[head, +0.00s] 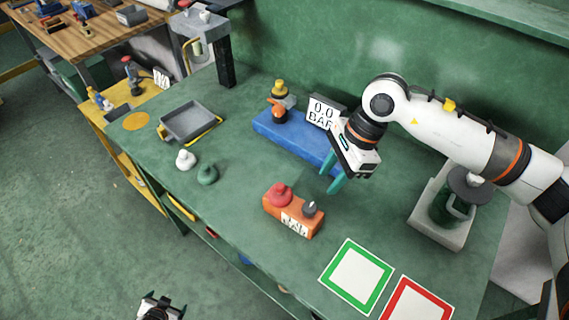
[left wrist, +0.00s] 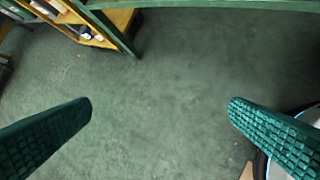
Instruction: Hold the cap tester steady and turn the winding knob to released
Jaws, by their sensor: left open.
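A blue bench unit (head: 275,131) lies at the back of the green table, with a yellow-topped post, an orange part (head: 277,108) and a sign reading "0.0 BAR" (head: 322,112). An orange box (head: 290,213) nearer the front carries a red knob (head: 280,194), a small grey knob (head: 309,209) and a white label. I cannot tell for sure which is the cap tester. My right gripper (head: 330,183) is open and empty above the table, between the two. My left gripper (left wrist: 160,112) is open and empty over the floor, away from the table; the head view shows it at the bottom edge.
A white and a green knob-like piece (head: 207,175) stand left of the orange box. A grey tray (head: 188,121) is at the far left. Green-framed (head: 356,277) and red-framed (head: 417,303) squares lie front right. A green canister (head: 452,208) stands on a pale block at right.

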